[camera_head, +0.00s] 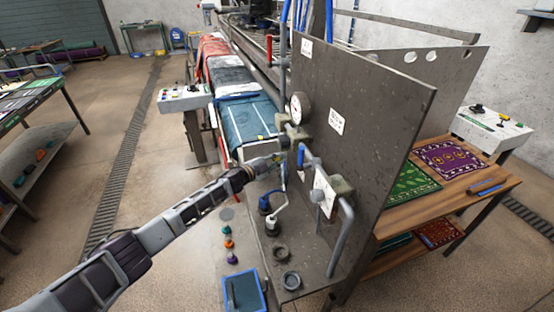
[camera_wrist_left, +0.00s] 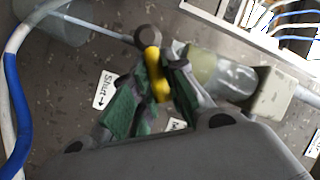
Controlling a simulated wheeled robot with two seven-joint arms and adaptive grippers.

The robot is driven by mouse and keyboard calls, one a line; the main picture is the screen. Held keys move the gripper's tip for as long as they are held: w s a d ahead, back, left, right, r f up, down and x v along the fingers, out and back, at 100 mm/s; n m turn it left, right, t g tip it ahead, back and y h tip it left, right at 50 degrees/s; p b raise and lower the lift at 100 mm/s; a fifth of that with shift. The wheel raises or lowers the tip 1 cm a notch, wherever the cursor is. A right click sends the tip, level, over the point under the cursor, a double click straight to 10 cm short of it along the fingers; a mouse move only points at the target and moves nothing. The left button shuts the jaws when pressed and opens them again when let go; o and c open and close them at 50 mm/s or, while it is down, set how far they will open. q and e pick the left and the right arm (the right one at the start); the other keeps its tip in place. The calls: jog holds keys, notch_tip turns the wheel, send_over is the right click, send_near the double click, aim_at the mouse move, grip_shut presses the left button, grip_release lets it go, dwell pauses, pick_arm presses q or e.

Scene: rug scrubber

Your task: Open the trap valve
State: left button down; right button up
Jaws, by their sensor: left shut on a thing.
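My left gripper (camera_head: 276,160) reaches in from the left to the pipework on the front of the grey metal panel (camera_head: 380,130). In the left wrist view its fingers (camera_wrist_left: 158,90) are closed around a yellow valve handle (camera_wrist_left: 153,62). A dark round end of the handle or its pivot (camera_wrist_left: 148,37) shows just beyond the fingertips. A white label reading "Shut" with an arrow (camera_wrist_left: 104,90) is beside the handle. A second label is mostly hidden behind the gripper. In the head view the handle is too small to make out. My right gripper is not in view.
A pressure gauge (camera_head: 296,107) and a blue lever (camera_head: 308,156) are close to the gripper. A bent grey pipe (camera_head: 345,235) stands to the right. A wooden table with rugs (camera_head: 470,195) stands behind the panel.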

pick_arm(q)
jog(key=c, duration=1.4)
grip_release()
jog(key=shift+c, duration=0.2)
jog(key=v, duration=0.8)
